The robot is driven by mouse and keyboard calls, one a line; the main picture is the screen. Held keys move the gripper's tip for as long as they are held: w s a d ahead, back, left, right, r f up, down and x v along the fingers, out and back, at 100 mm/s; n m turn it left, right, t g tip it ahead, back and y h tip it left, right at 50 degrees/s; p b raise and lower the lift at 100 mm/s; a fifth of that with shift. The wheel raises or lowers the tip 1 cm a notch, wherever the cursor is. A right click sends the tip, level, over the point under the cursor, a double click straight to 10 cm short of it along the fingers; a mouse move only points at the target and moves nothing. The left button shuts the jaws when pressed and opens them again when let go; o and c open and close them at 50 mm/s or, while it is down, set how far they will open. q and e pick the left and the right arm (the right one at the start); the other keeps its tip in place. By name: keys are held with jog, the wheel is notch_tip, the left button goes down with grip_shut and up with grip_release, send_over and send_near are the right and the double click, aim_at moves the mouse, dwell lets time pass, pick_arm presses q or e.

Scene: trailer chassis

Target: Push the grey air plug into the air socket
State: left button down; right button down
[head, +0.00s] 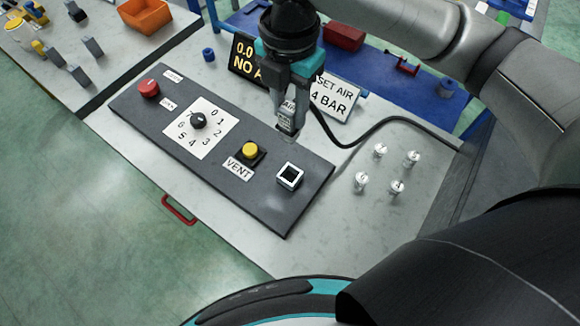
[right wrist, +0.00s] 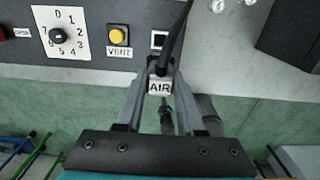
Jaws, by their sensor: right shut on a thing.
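The grey air plug (head: 288,122) has a white AIR label and a black cable. My right gripper (head: 290,112) is shut on it and holds it above the back edge of the dark panel. In the right wrist view the plug (right wrist: 160,86) sits between the two fingers, label facing the camera. The air socket (head: 289,176) is a white-rimmed square with a dark opening, near the panel's right end. Plug and socket are apart. The socket also shows in the right wrist view (right wrist: 157,40), beside the cable. My left gripper is not in view.
The dark panel (head: 215,190) carries a red button (head: 149,88), a numbered dial (head: 198,121) and a yellow VENT button (head: 250,150). Several small clear-and-metal pieces (head: 380,151) stand at right.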

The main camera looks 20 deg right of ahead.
aim_at(290, 131)
notch_tip(290, 131, down, 18)
jog(key=shift+f+b, duration=0.1)
jog(key=shift+b, duration=0.85)
jog(key=c, duration=0.5)
grip_release()
jog(key=shift+f, duration=0.1)
notch_tip(290, 131, up, 12)
jog(key=shift+r+p, duration=0.2)
jog(key=shift+p, duration=0.4)
